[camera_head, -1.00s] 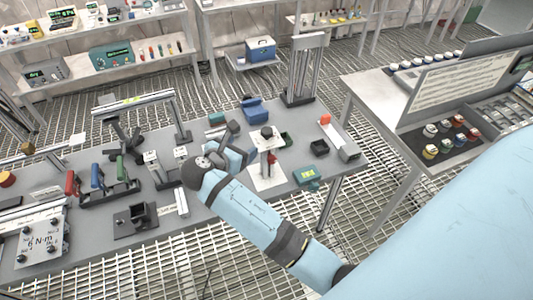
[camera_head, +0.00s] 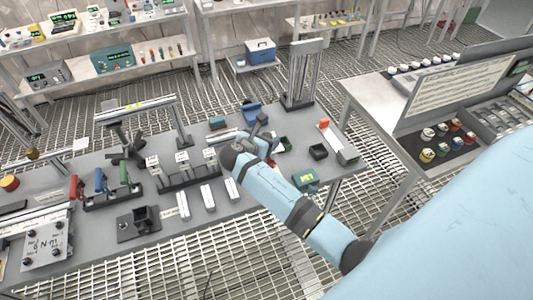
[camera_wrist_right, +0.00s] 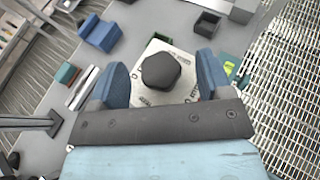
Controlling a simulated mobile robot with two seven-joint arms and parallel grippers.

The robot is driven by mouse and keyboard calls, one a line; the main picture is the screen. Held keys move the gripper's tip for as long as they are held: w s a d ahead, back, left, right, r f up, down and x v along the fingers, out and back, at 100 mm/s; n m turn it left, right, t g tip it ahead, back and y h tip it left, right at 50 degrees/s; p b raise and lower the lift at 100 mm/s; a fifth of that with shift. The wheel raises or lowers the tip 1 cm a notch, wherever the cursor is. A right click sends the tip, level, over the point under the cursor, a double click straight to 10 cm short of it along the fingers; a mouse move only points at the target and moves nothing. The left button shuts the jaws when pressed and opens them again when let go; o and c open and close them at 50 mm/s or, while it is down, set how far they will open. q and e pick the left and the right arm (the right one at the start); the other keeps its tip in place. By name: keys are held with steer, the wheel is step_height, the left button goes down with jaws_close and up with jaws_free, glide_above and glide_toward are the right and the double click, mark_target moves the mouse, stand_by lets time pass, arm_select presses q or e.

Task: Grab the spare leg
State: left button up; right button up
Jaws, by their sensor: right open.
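My right gripper (camera_head: 268,138) reaches over the right part of the grey workbench (camera_head: 100,215). In the right wrist view it is open (camera_wrist_right: 162,80), with blue fingers on both sides of a black hexagonal knob (camera_wrist_right: 161,70). The knob sits above a white printed plate (camera_wrist_right: 185,53); I cannot tell whether the fingers touch it. In the head view my arm mostly hides this spot. Several pale metal blocks (camera_head: 207,198) stand on the bench left of my gripper, some in a dark rack. I cannot tell which thing is the spare leg. My left gripper is out of view.
A tall metal frame (camera_head: 301,75) stands behind. Red, blue and green toggle clamps (camera_head: 101,182) stand at left. A second table is at right.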

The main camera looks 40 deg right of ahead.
steer(key=shift+w+d+f, duration=0.15)
steer(key=shift+d+f, duration=0.05)
steer(key=shift+d, duration=0.1)
jaws_close()
steer(key=shift+r, duration=0.1)
